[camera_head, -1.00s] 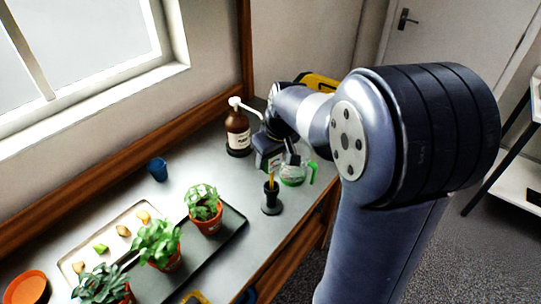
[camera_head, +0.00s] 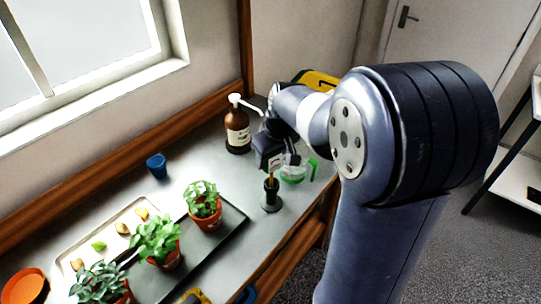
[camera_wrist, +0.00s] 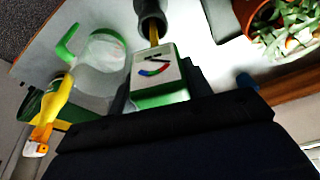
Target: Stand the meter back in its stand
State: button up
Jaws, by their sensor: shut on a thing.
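The meter (camera_wrist: 157,72) has a white face with a red and blue dial, a green body and a yellow probe (camera_wrist: 153,34). My gripper (camera_wrist: 160,92) is shut on the meter's body. The dark cylindrical stand (camera_head: 271,197) is upright on the bench. It also shows at the top of the wrist view (camera_wrist: 150,12). The probe points at the stand and its far end meets the stand's mouth. How deep it sits is unclear. In the head view my gripper (camera_head: 272,160) is just above the stand, and the meter (camera_head: 279,160) is partly hidden.
A clear jug (camera_head: 293,173) with a green handle stands close right of the stand. A brown pump bottle (camera_head: 237,128) is behind left. Potted plants (camera_head: 204,206) stand on a dark tray (camera_head: 228,229) to the left. A blue cup (camera_head: 157,166) is farther back.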

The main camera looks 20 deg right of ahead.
jog(key=shift+f, duration=0.15)
jog(key=shift+f+b, duration=0.45)
jog(key=shift+b, duration=0.05)
jog(key=shift+f, duration=0.15)
dwell(0.5)
jog(key=shift+f+b, duration=0.45)
jog(key=shift+f, duration=0.1)
dwell(0.4)
jog(key=shift+f+b, duration=0.5)
jog(key=shift+f, duration=0.1)
dwell(0.3)
